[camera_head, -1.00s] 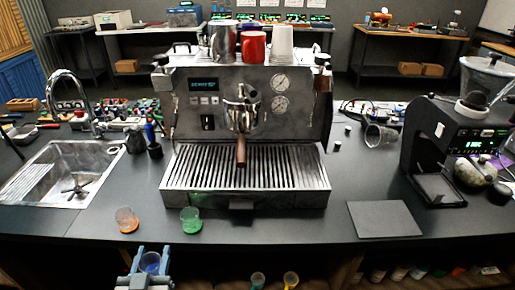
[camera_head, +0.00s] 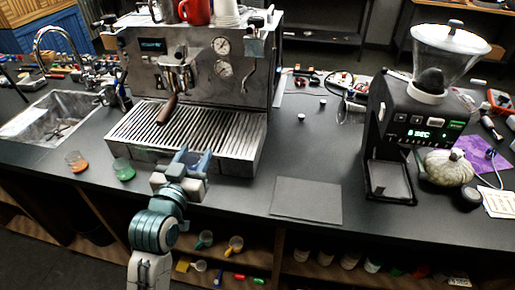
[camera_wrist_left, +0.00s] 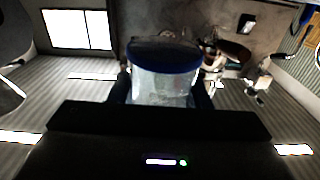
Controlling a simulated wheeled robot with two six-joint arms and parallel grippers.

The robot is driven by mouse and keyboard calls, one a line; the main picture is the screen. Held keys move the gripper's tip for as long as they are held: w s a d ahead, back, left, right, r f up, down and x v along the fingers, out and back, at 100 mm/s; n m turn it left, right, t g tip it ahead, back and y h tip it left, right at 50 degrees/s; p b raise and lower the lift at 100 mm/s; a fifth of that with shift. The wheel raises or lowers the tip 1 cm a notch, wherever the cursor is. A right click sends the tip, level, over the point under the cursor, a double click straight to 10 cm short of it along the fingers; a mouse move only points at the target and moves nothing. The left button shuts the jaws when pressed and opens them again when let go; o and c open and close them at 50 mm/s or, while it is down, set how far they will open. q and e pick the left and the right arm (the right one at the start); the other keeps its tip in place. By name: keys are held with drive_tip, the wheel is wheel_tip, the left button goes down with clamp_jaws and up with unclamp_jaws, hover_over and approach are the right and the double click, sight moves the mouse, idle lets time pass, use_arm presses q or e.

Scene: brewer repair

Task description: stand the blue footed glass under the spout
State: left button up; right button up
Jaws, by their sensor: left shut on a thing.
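The blue footed glass (camera_wrist_left: 165,85) is between the fingers of my left gripper in the left wrist view. Its blue disc end is at the top of that picture and its clear body below. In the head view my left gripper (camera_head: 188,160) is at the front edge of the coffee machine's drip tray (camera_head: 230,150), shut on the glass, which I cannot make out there. The coffee machine (camera_head: 205,65) has its spout (camera_head: 178,78) above the tray, left of and behind the gripper, with a brown handle (camera_head: 168,108) pointing forward. My right gripper is not in view.
An orange-footed glass (camera_head: 76,162) and a green-footed glass (camera_head: 123,169) stand on the counter left of my gripper. A sink (camera_head: 55,118) is at left.

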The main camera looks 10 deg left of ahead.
use_arm(q)
drive_tip(key=shift+w+d+r, duration=0.2)
drive_tip(key=shift+w+d, duration=0.05)
drive_tip(key=w+d+p, duration=0.1)
drive_tip(key=w, duration=0.4)
drive_tip(key=w+d+f+p, duration=0.1)
drive_tip(key=w+p, duration=0.1)
drive_tip(key=w, duration=0.3)
drive_tip(key=w+d+p, duration=0.1)
drive_tip(key=w, duration=0.4)
drive_tip(key=shift+f+p, duration=0.3)
drive_tip(key=shift+p, duration=0.1)
drive_tip(key=shift+w+f, duration=0.15)
drive_tip(key=shift+f, duration=0.05)
wheel_tip(320, 180, down, 3)
drive_tip(key=shift+r+p, duration=0.1)
drive_tip(key=shift+p, duration=0.7)
drive_tip(key=shift+f, duration=0.2)
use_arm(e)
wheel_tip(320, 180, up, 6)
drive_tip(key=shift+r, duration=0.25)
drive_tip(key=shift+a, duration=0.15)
use_arm(q)
drive_tip(key=shift+f, duration=0.15)
drive_tip(key=o, duration=1.1)
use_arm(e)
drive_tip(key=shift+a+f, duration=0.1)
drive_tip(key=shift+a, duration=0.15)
